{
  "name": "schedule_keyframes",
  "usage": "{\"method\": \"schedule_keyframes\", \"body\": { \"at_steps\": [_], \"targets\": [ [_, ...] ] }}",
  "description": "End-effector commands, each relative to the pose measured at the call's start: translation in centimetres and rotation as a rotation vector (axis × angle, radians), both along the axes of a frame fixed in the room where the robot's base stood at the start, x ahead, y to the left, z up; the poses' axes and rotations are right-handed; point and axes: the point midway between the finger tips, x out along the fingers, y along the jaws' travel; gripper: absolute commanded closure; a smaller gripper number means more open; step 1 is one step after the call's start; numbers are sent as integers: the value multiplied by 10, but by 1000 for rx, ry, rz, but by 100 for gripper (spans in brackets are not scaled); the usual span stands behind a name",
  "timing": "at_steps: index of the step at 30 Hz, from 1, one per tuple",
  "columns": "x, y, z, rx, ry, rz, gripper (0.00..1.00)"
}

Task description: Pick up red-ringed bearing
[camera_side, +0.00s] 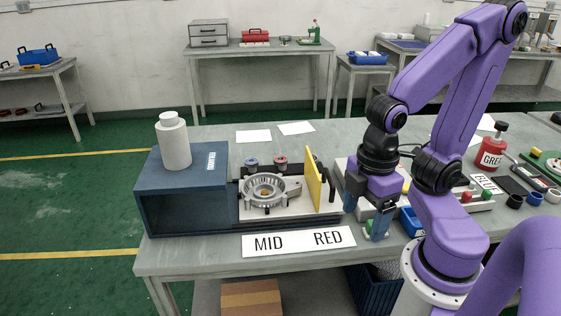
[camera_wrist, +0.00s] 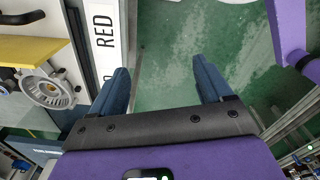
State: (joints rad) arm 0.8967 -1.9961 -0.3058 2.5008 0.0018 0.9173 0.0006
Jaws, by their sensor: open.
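A small red-topped round part (camera_side: 281,161), which looks like the red-ringed bearing, sits behind the silver alternator housing (camera_side: 266,188) on the fixture. It is too small to make out fully. A similar dark part (camera_side: 252,163) stands to its left. My gripper (camera_side: 365,214) is open and empty, pointing down at the table's front edge, right of the yellow plate and apart from the fixture. In the wrist view my gripper (camera_wrist: 160,68) shows two spread blue fingers with green floor between them. The housing (camera_wrist: 50,92) appears at the left there; I cannot make out the red-ringed part in that view.
A yellow upright plate (camera_side: 314,178) stands at the fixture's right end. A blue box (camera_side: 185,215) with a white bottle (camera_side: 173,142) is at the left. Bins, buttons and a red container (camera_side: 491,151) crowd the right side.

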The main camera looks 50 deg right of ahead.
Motion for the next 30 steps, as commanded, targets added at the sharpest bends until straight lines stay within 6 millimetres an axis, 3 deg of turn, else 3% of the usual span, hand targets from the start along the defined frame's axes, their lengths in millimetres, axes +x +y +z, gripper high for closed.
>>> {"method": "schedule_keyframes", "body": {
  "at_steps": [5,10,17,23,30],
  "targets": [
    [1,1,19,7,-4,0,21],
    [1,1,54,7,-1,-1,21],
    [28,8,56,5,102,-33,21],
    [66,11,61,61,205,-58,21],
    [136,-3,66,236,307,-86,21]
  ]
}}
